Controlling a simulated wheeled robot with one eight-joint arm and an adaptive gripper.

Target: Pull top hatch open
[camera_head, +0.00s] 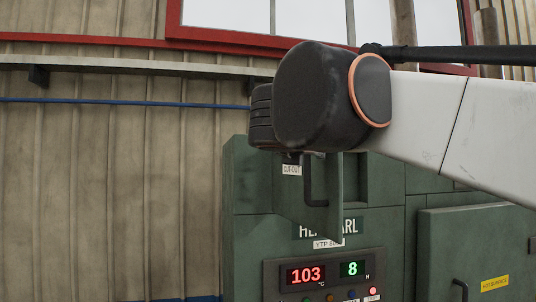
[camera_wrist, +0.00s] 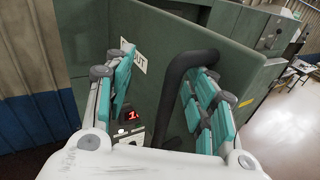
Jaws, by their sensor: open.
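The top hatch (camera_head: 328,170) is a green panel on the green cabinet. In the head view it stands out at an angle from the cabinet front, with a dark opening beside it on the right. Its black bar handle (camera_head: 308,190) also shows in the wrist view (camera_wrist: 174,85). My gripper (camera_wrist: 165,92) has its teal-padded fingers apart, one on each side of the handle. The handle is closer to the right finger; I cannot tell whether they touch. In the head view my dark wrist joint hides the gripper and the hatch's upper part.
A control panel with a red 103 display (camera_head: 306,275) and green 8 display sits below the hatch. A lower door (camera_head: 475,250) with a handle and yellow label is at the right. Open floor (camera_wrist: 275,120) lies at right in the wrist view.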

